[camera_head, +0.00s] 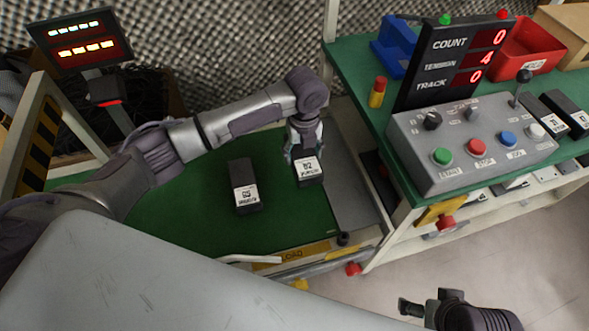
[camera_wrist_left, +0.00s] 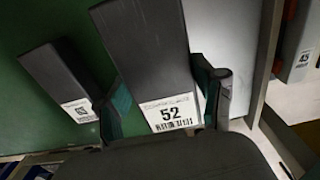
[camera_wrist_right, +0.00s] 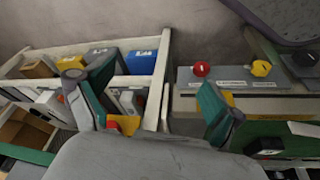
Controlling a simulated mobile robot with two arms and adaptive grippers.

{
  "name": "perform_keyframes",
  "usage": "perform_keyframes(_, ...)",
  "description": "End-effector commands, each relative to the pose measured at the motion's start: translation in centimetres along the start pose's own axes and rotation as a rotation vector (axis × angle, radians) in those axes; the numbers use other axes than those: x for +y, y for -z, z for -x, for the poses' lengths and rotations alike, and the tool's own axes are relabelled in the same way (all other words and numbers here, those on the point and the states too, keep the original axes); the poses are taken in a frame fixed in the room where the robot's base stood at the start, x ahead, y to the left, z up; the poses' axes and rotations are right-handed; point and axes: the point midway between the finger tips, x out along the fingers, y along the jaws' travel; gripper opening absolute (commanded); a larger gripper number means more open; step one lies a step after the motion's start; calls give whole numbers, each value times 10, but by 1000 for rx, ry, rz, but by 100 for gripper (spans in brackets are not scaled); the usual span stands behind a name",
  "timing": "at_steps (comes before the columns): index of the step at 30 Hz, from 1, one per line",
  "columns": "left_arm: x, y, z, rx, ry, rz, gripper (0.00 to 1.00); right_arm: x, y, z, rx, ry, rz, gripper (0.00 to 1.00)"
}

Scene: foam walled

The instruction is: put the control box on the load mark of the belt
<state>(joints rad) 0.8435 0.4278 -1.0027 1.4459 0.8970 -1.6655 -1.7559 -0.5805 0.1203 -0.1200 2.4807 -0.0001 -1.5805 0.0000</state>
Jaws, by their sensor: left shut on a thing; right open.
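A dark box labelled 52 (camera_head: 309,171), whose small print looks like control box, is at the right side of the green belt (camera_head: 180,215). My left gripper (camera_head: 304,148) is shut on it. In the left wrist view the same box (camera_wrist_left: 150,50) sits between the fingers. I cannot tell whether it touches the belt. A second dark box (camera_head: 243,185) lies on the belt to its left, apart from it. The yellow LOAD mark (camera_head: 292,253) is at the belt's near edge. My right gripper (camera_wrist_right: 150,98) is open and empty, away from the belt.
A grey button panel (camera_head: 470,140) and a COUNT display (camera_head: 455,58) stand on the green bench at right. A red bin (camera_head: 525,48) and more dark boxes (camera_head: 565,110) are there too. A lit display (camera_head: 80,38) stands at far left. Much of the belt is clear.

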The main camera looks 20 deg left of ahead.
Motion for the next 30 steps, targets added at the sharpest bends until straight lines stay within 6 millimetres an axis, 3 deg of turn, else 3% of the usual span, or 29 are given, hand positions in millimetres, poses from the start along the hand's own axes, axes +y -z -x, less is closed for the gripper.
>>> perform_keyframes(3,14,4,-9,-1,3,1,19,-1,11,-3,53,2,2,93)
perform_keyframes(8,19,6,-14,-2,4,1,19,-2,19,-4,90,4,3,93)
perform_keyframes(19,19,7,-49,-1,3,0,19,-11,84,-3,405,21,12,93)
perform_keyframes(30,19,6,-52,-2,3,0,19,-12,93,1,447,23,13,93)
